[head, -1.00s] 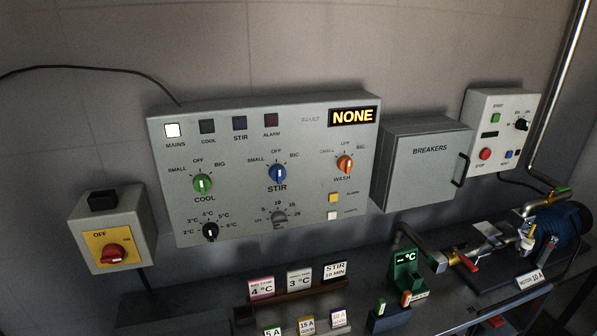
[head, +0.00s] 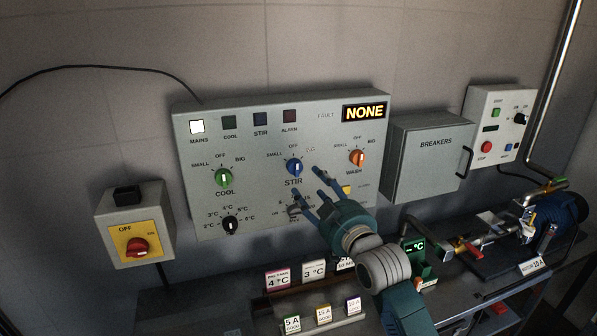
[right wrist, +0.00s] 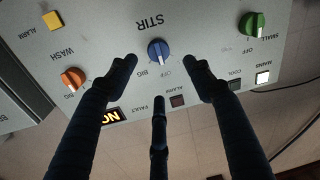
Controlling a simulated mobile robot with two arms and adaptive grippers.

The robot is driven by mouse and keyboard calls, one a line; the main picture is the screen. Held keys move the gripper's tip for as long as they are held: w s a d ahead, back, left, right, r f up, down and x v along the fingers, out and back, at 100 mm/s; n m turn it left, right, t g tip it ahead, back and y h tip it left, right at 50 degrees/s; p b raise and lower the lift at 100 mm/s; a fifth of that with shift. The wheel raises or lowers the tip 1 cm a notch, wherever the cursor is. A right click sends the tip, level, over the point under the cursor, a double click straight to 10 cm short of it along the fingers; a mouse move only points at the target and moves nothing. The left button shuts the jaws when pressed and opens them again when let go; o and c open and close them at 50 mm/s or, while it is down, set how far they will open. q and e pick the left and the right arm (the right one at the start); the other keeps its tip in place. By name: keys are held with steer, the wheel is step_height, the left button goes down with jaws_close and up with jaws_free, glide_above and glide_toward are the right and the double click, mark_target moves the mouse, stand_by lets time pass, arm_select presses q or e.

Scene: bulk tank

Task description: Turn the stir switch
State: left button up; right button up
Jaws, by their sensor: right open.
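The blue stir switch (head: 294,167) is a round knob in the middle of the grey control panel (head: 196,165), with SMALL, OFF and BIG marks around it. Its white pointer line stands about upright, near OFF. My right gripper (head: 312,185) is open and empty, just below and right of the switch in the head view. In the right wrist view the blue knob (right wrist: 158,50) appears beyond the gripper's spread fingers (right wrist: 161,75), apart from them, and the panel looks upside down. My left gripper is out of view.
The green cool knob (head: 223,178) and orange wash knob (head: 357,158) flank the switch. Below are a black temperature knob (head: 230,225) and a grey timer knob partly behind my fingers. The breakers box (head: 432,150) stands to the right. A shelf holds several label cards (head: 314,271).

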mark_target(298, 171)
steer(key=p+x, duration=0.1)
steer(key=x, duration=0.7)
steer(key=shift+w+p, duration=0.2)
steer(key=shift+p, duration=0.2)
steer(key=shift+x, duration=0.85)
steer(key=shift+f, duration=0.1)
steer(key=c, duration=1.1)
steer(key=shift+c, duration=0.2)
steer(key=shift+m, duration=0.3)
steer(key=m, duration=0.4)
steer(key=shift+f+m, duration=0.1)
steer(key=shift+m, duration=0.3)
steer(key=shift+m+t, duration=0.4)
steer(key=shift+m, duration=2)
